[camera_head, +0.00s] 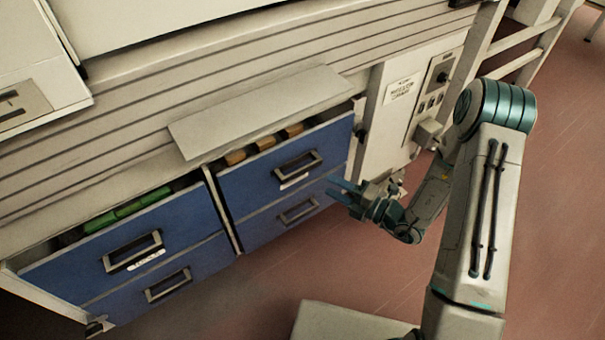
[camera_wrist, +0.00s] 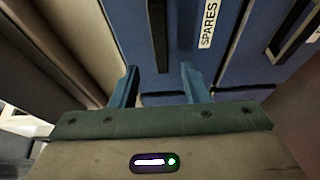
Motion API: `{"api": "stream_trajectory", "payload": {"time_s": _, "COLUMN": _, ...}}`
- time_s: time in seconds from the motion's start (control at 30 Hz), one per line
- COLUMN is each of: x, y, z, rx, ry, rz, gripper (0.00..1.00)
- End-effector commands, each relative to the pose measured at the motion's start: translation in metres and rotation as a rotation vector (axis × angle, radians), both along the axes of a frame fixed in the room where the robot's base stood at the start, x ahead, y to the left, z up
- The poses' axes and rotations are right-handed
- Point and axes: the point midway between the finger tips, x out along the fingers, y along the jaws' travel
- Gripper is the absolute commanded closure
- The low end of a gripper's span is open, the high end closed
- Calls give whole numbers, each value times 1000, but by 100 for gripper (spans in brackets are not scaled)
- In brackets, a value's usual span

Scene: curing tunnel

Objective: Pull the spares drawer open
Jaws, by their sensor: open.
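The spares drawer (camera_wrist: 180,35) shows its blue front in the wrist view, with a readable SPARES label beside a dark recessed handle (camera_wrist: 157,35). It appears to be the upper right drawer (camera_head: 333,148) in the head view, where its label is too small to read. That drawer stands partly out, with brown blocks (camera_head: 264,143) showing behind its front. My gripper (camera_head: 343,191) is open and empty, near the right end of the right-hand drawers. In the wrist view, its fingertips (camera_wrist: 158,72) point toward the spares drawer's front, apart from the handle.
A lower right drawer (camera_head: 268,226) sits below. An upper left drawer (camera_head: 190,217) holding green items (camera_head: 127,209) stands partly out, above a lower left drawer (camera_head: 215,258). A control panel (camera_head: 432,85) stands right of the drawers. Red floor in front is largely clear.

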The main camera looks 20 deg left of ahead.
Motion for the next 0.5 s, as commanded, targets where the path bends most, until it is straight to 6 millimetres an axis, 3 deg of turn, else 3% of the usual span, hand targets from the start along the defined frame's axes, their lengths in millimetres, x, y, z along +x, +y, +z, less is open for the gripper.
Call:
{"api": "stream_trajectory", "payload": {"time_s": 0.3, "x": 20, "y": 66, "z": -2, "rx": 0, "ry": -7, "rz": 6, "gripper": 58}}
{"api": "stream_trajectory", "payload": {"time_s": 0.5, "x": 29, "y": 91, "z": -1, "rx": -1, "ry": -6, "rz": 4, "gripper": 58}}
